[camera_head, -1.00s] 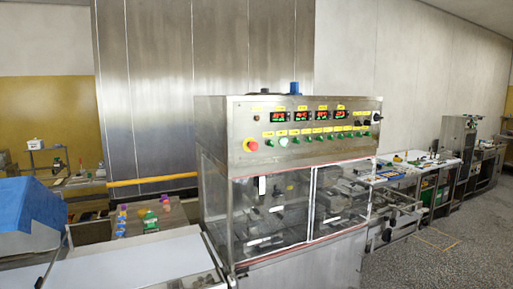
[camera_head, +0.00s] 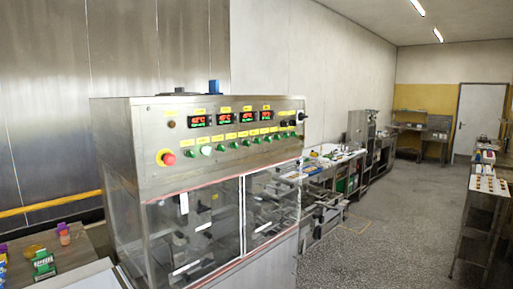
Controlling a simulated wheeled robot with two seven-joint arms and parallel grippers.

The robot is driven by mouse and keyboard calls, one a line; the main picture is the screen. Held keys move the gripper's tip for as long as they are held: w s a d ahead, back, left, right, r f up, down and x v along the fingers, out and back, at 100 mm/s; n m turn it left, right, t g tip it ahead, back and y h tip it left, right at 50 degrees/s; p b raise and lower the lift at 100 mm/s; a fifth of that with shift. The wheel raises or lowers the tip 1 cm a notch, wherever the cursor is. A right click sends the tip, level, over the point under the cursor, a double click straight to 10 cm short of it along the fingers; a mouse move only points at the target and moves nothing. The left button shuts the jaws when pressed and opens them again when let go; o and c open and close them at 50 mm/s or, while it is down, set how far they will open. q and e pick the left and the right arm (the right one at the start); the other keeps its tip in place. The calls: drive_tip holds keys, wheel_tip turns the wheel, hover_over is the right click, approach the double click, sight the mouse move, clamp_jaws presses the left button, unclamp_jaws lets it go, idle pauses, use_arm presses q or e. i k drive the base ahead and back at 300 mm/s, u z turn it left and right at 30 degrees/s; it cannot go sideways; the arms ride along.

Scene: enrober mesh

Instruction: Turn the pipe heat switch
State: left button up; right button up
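The enrober's control panel (camera_head: 226,130) faces me at the left middle of the head view. It carries a row of red digital displays (camera_head: 231,119), a row of green switches (camera_head: 248,143) under yellow labels, and a red knob on a yellow ring (camera_head: 167,158). Dark knobs (camera_head: 287,123) sit at the panel's right end. The labels are too small to read, so I cannot tell which switch is the pipe heat switch. Neither of my grippers is in view.
Clear-windowed doors (camera_head: 194,238) close the machine below the panel. A bench with colored items (camera_head: 43,262) stands at the lower left. Worktables (camera_head: 327,160) line the wall behind. The grey floor (camera_head: 385,228) is open to the right, up to a table (camera_head: 487,190).

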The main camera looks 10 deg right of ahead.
sight(206, 150)
drive_tip(key=z, duration=0.05)
drive_tip(key=i, duration=1.1)
drive_tip(key=u, duration=0.5)
